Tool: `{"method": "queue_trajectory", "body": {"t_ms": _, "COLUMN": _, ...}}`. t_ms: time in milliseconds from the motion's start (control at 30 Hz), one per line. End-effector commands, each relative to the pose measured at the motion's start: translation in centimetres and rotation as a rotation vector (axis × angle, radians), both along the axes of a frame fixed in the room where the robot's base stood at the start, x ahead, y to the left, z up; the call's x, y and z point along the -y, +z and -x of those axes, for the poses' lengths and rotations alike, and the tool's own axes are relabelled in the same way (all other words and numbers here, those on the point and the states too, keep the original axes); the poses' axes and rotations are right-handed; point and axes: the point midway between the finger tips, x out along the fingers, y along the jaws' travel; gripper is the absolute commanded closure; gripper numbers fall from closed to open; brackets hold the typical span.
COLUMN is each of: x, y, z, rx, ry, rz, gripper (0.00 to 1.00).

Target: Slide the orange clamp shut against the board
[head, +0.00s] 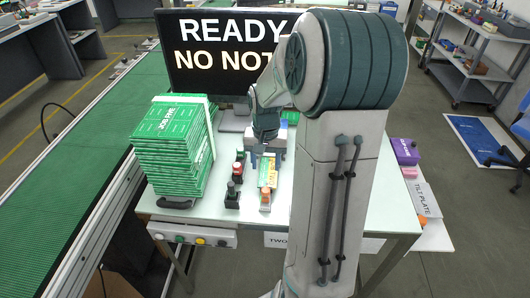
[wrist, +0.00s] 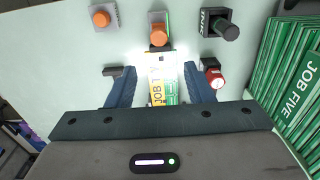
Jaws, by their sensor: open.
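The board (wrist: 158,85) lies flat on the table, with a yellow and white "JOB 1" part beside a green strip. It also shows in the head view (head: 269,172). An orange clamp knob (wrist: 158,36) on a grey block sits at the board's far end in the wrist view; in the head view it is at the near end (head: 265,196). Whether the clamp touches the board I cannot tell. My gripper (wrist: 163,72) is open, with one finger on either side of the board and nothing gripped. In the head view my arm partly hides this area.
A second orange knob (wrist: 100,18) on a grey block, a black knob (wrist: 222,28) and a red round piece (wrist: 214,77) stand close by. A stack of green boards (head: 173,150) fills the table's left. A screen (head: 215,50) stands behind.

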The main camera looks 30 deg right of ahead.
Motion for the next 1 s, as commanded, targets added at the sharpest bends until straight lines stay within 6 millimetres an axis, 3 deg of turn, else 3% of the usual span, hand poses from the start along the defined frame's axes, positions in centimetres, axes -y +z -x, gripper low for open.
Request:
{"method": "queue_trajectory", "body": {"t_ms": 100, "x": 0.0, "y": 2.1, "z": -0.1, "rx": 0.004, "ry": 0.000, "rz": 0.001, "gripper": 0.53}}
{"method": "queue_trajectory", "body": {"t_ms": 300, "x": 0.0, "y": 3.8, "z": 0.0, "rx": 0.002, "ry": -0.001, "rz": 0.000, "gripper": 0.53}}
{"method": "queue_trajectory", "body": {"t_ms": 867, "x": -0.1, "y": 4.1, "z": 0.0, "rx": 0.001, "ry": 0.002, "rz": 0.000, "gripper": 0.53}}
{"method": "queue_trajectory", "body": {"t_ms": 1000, "x": -1.3, "y": 4.9, "z": 0.6, "rx": 0.011, "ry": 0.039, "rz": 0.019, "gripper": 0.53}}
